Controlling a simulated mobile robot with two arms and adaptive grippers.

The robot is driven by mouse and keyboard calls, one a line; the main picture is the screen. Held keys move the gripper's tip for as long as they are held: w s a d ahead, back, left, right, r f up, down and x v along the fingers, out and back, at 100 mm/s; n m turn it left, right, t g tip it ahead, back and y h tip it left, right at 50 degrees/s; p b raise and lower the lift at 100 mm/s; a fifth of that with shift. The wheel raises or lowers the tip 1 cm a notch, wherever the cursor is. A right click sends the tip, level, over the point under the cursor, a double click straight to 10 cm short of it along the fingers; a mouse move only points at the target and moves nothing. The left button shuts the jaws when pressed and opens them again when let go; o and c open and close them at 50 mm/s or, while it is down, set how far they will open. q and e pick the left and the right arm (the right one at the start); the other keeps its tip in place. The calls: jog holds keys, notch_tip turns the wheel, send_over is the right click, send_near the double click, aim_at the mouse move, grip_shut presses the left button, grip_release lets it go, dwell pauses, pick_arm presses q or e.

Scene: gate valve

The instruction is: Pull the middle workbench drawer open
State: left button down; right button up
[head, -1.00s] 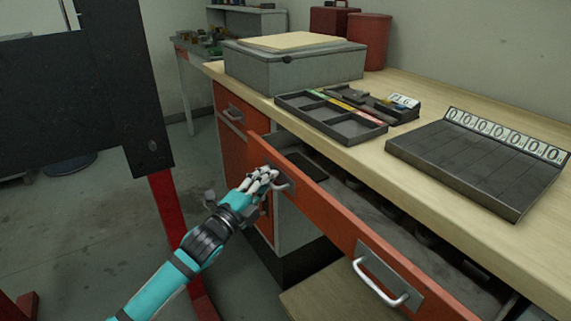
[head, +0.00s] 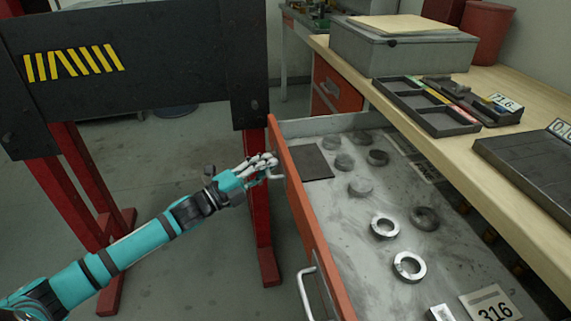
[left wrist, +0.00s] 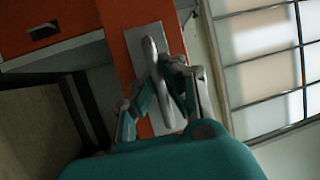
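The workbench drawer, with an orange front (head: 301,205), stands far out from under the wooden bench top. Its inside shows a grey floor (head: 335,215) with metal rings on it. My left gripper (head: 268,168) is at the far one of two metal handles, with its fingers around that handle (left wrist: 152,60). In the left wrist view its fingers (left wrist: 160,95) lie on both sides of the handle bar, which is partly hidden by them. The near handle (head: 308,292) is free. My right gripper is not in view.
A black panel on red legs (head: 130,80) stands left, close behind my left gripper. On the bench top (head: 455,145) are a grey box (head: 400,50), a divided tray (head: 425,105) and a dark board (head: 530,165). Open floor lies left of the drawer.

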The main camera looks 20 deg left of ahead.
pick_arm(q)
jog(key=shift+s+a+f, duration=0.2)
jog(key=shift+s+a, duration=0.15)
jog(key=shift+a, duration=0.05)
jog(key=c, duration=1.4)
grip_release()
jog(key=shift+r, duration=0.1)
jog(key=v, duration=1.2)
jog(key=shift+r, duration=0.1)
